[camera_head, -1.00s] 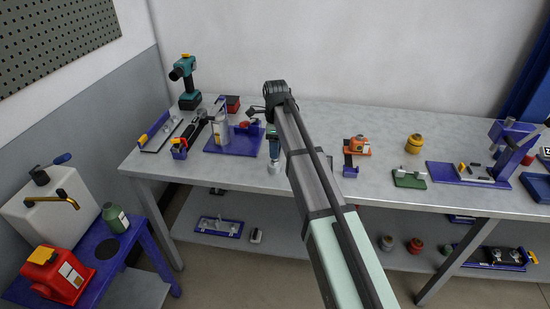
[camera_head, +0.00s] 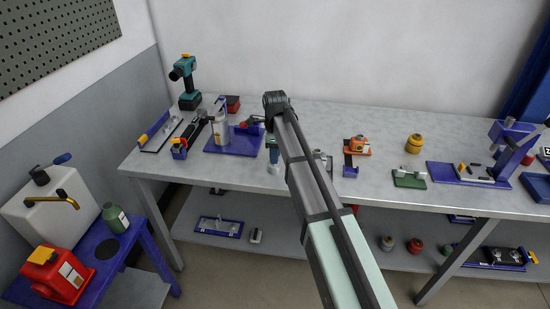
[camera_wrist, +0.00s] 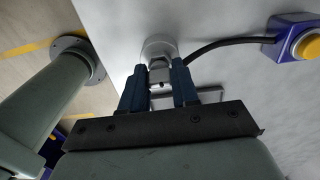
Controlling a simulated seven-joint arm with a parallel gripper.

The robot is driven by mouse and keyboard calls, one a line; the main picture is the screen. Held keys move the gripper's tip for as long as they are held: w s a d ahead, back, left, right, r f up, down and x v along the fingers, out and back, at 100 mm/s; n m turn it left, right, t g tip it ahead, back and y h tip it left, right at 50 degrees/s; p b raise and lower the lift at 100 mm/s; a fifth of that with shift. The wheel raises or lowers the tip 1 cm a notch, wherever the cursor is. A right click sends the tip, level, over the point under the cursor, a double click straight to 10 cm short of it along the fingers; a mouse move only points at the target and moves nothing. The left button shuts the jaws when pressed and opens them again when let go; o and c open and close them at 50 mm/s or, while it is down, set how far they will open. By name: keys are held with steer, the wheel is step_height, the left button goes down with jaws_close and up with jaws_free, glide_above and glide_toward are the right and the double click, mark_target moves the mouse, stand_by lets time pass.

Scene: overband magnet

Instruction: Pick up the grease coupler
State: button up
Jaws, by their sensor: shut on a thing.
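The grease coupler (camera_wrist: 160,72) shows in the wrist view as a small silver metal piece between the two blue fingers of my gripper (camera_wrist: 159,82). The fingers are shut on its sides. A round pale metal end (camera_wrist: 158,46) shows just beyond the fingertips, over the grey bench top. In the head view my gripper (camera_head: 273,155) is low at the front part of the bench, with a pale silver piece (camera_head: 273,169) at its tip. Whether that piece touches the bench is hard to tell. My arm hides part of the bench to its right.
A dark hose (camera_wrist: 215,42) runs to a blue box with a yellow top (camera_wrist: 306,42). The blue tray (camera_head: 235,145) stands left of my gripper. An orange item (camera_head: 357,146) and a green stand (camera_head: 409,179) stand to the right. The bench's front edge is close.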

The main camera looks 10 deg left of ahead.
jaws_close()
steer(key=shift+r, duration=0.15)
step_height(320, 180, up, 8)
steer(key=shift+r, duration=0.2)
steer(key=shift+w+d+r, duration=0.1)
steer(key=shift+r, duration=0.2)
steer(key=w+d+r, duration=0.1)
steer(key=d, duration=0.6)
steer(key=w+d+r, duration=0.1)
steer(key=d+r, duration=0.1)
steer(key=d, duration=0.5)
steer(key=shift+w+d, duration=0.2)
steer(key=shift+w, duration=0.2)
steer(key=shift+r, duration=0.1)
steer(key=shift+f, duration=0.2)
